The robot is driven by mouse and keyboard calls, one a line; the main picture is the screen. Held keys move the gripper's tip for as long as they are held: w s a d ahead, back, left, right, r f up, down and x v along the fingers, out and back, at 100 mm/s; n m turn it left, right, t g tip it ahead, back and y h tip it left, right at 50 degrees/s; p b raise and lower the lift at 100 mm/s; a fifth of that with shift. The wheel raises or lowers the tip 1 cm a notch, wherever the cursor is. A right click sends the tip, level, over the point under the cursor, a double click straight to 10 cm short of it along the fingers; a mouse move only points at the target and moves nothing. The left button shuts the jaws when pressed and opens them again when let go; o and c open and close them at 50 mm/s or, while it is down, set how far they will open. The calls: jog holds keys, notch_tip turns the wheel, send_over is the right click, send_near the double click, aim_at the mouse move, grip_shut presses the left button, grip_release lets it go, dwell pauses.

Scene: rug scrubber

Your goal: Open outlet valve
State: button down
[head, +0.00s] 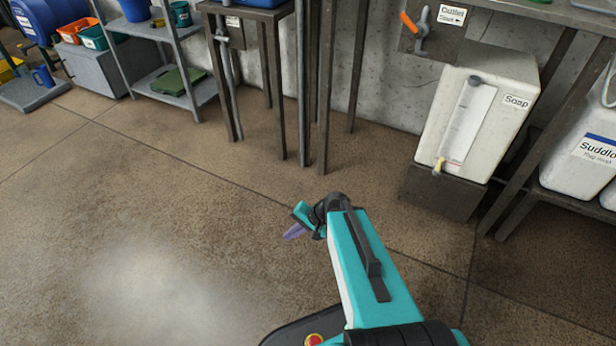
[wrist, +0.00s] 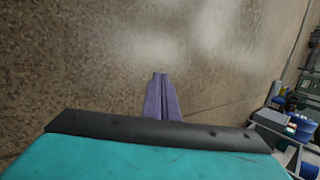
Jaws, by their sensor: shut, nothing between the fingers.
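The outlet valve (head: 411,23) has an orange-tipped handle and a grey body. It is mounted on a plate at the top of the head view, beside a white label (head: 451,15) that seems to read "Outlet". Its handle slants up to the left. My gripper (head: 287,236) is over the open floor in the middle of the head view, well below and left of the valve and apart from it. In the wrist view its purple fingers (wrist: 161,78) are together with nothing between them. The valve does not show in the wrist view.
A white soap tank (head: 475,115) with a level gauge stands below the valve. A white "Suddlo" container (head: 580,150) is at the right on a low shelf. Dark metal table legs (head: 325,90) stand at the back. The floor (head: 140,220) at the left is clear.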

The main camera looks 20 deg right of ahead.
jog(key=s+a+f+n+g+h, duration=0.1)
jog(key=s+f+n+g+h, duration=0.1)
jog(key=s+f, duration=0.3)
jog(key=s+f+n+g+h, duration=0.1)
jog(key=s+f+n+g, duration=0.2)
jog(key=s, duration=0.8)
jog(key=s+a+f+n+g+h, duration=0.1)
jog(key=s+f+n+g+h, duration=0.1)
jog(key=s+f, duration=0.5)
jog(key=shift+s+a+f+n+g+h, duration=0.15)
jog(key=shift+s+a+n+g, duration=0.05)
jog(key=shift+s+n+g, duration=0.25)
jog(key=shift+s+a+f+n+g+h, duration=0.15)
jog(key=shift+s+n+g, duration=0.2)
jog(key=shift+s+n, duration=0.15)
jog(key=shift+s+d+f, duration=0.1)
jog(key=shift+s, duration=0.3)
